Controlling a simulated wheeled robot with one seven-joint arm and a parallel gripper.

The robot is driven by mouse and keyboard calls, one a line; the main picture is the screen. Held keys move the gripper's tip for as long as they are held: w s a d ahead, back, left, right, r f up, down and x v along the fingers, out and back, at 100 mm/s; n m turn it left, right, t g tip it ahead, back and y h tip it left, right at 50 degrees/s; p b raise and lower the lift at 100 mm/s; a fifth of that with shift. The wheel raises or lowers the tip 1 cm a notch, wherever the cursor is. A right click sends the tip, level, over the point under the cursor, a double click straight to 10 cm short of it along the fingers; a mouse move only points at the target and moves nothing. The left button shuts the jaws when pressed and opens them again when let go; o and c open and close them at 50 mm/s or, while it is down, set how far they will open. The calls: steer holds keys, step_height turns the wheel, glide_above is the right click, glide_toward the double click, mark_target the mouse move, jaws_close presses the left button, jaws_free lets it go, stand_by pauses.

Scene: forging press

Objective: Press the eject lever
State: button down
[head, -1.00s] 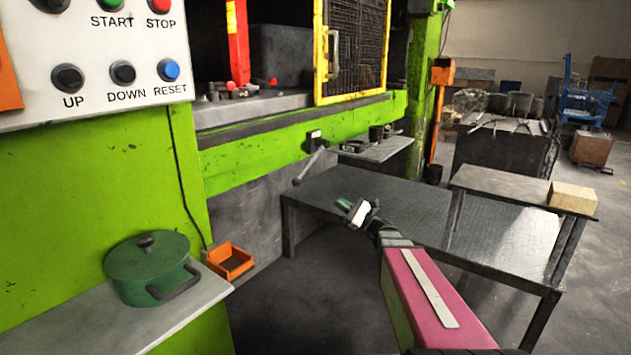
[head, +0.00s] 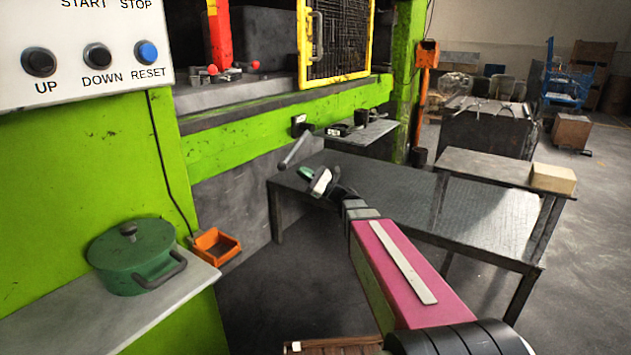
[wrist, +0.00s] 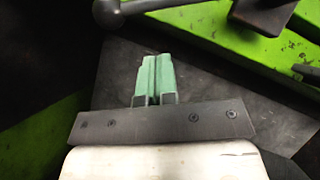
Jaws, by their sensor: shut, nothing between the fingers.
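The eject lever (head: 292,152) is a grey rod that slants down and left from a dark mount on the green press beam. Its rounded end points down to the left. In the wrist view the lever (wrist: 108,12) crosses the top, with its ball end at the upper left. My gripper (head: 305,173) is just below and to the right of the lever's lower end in the head view. In the wrist view its green fingertips (wrist: 155,62) are together and empty. They appear apart from the lever, with a dark gap between.
A dark metal table (head: 400,190) lies beneath and beyond my gripper. A small shelf (head: 365,138) with dark parts sits right of the lever. A green pot (head: 130,258) stands on a ledge at left, beside an orange bin (head: 215,247). A yellow-framed guard (head: 338,40) is above.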

steer(key=shift+s+a+r, duration=0.15)
steer(key=shift+a+r, duration=0.2)
steer(key=shift+r, duration=0.25)
steer(key=shift+s+a+r, duration=0.15)
steer(key=shift+a+r, duration=0.2)
steer(key=shift+r, duration=0.25)
steer(key=shift+s+a+r, duration=0.15)
steer(key=shift+a+r, duration=0.2)
steer(key=shift+r, duration=0.25)
